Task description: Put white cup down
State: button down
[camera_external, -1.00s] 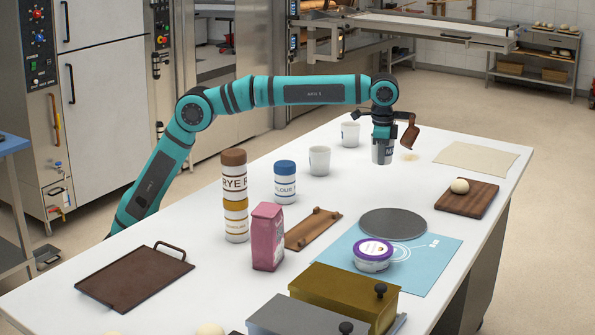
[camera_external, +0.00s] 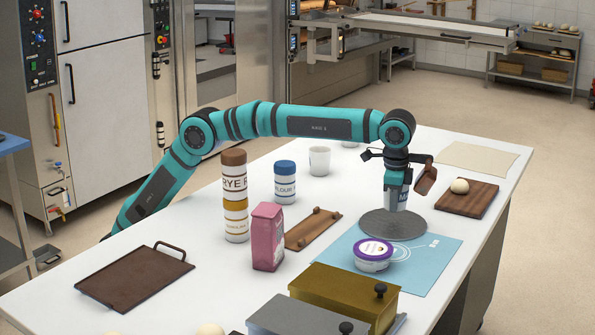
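My gripper (camera_external: 397,175) points down and is shut on a white cup (camera_external: 396,197) with dark lettering on its side. The cup is upright, and its lower end overlaps the far part of a round dark grey disc (camera_external: 392,225) in the picture. I cannot tell whether it touches the disc or hangs just above it. Another white cup (camera_external: 319,160) stands on the table to the left. A further white cup (camera_external: 349,145) stands behind my arm and is mostly hidden.
The disc lies partly on a blue mat (camera_external: 430,262), with a purple-lidded tub (camera_external: 373,255) in front. A wooden board (camera_external: 467,203) with a dough ball is at right. The front left has a brown tray (camera_external: 135,277).

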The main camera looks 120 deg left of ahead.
aim_at(392, 227)
jog(key=shift+f, duration=2.15)
jog(key=shift+f, duration=0.15)
jog(key=c, duration=1.6)
grip_release()
jog(key=r, duration=0.7)
jog(key=shift+d+r, duration=0.4)
